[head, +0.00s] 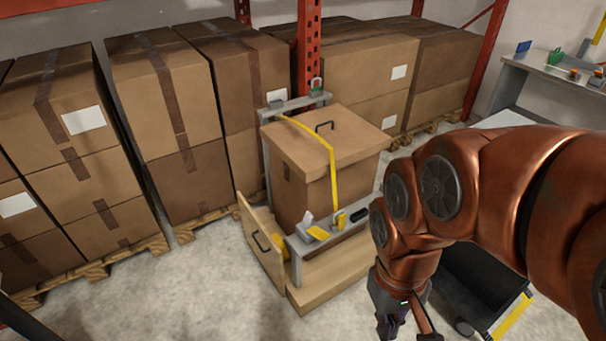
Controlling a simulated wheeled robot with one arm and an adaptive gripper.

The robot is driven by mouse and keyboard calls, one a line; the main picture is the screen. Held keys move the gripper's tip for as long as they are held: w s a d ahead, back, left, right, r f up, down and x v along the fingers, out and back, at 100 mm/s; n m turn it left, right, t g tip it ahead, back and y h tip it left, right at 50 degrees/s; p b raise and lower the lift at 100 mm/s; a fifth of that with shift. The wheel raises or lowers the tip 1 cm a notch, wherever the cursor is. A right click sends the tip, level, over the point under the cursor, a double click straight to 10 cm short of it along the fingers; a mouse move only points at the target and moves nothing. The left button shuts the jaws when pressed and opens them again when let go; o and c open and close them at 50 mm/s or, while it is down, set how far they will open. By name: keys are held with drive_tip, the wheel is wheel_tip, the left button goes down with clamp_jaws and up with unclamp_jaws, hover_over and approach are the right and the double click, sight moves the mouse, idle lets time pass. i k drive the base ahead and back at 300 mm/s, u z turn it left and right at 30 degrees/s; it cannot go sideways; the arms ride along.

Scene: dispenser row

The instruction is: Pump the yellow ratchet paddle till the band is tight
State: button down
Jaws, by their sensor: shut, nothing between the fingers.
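A yellow band (333,170) runs from the grey bar behind a cardboard box (305,193), across its top and down its front. A yellow ratchet paddle (318,232) sits on the grey front rail, beside a small yellow piece (340,219) at the band's lower end. I cannot tell how tight the band is. My gripper (391,327) is shut and empty, pointing down at the bottom edge of the head view. It is to the right of the paddle and nearer to me, apart from it. Its tips are small and dark here.
A wooden panel (260,243) with a black handle stands at the front left of the wooden base (330,279). A black cart (487,285) with a yellow-edged side is at the lower right, partly behind my arm. Stacked cartons (160,90) line the back. Floor at front left is clear.

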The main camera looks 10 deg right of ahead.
sight(319, 234)
drive_tip(key=u, duration=0.05)
drive_tip(key=k, duration=0.65)
drive_tip(key=u, duration=0.6)
drive_tip(key=i, duration=1.1)
drive_tip(key=u, duration=0.1)
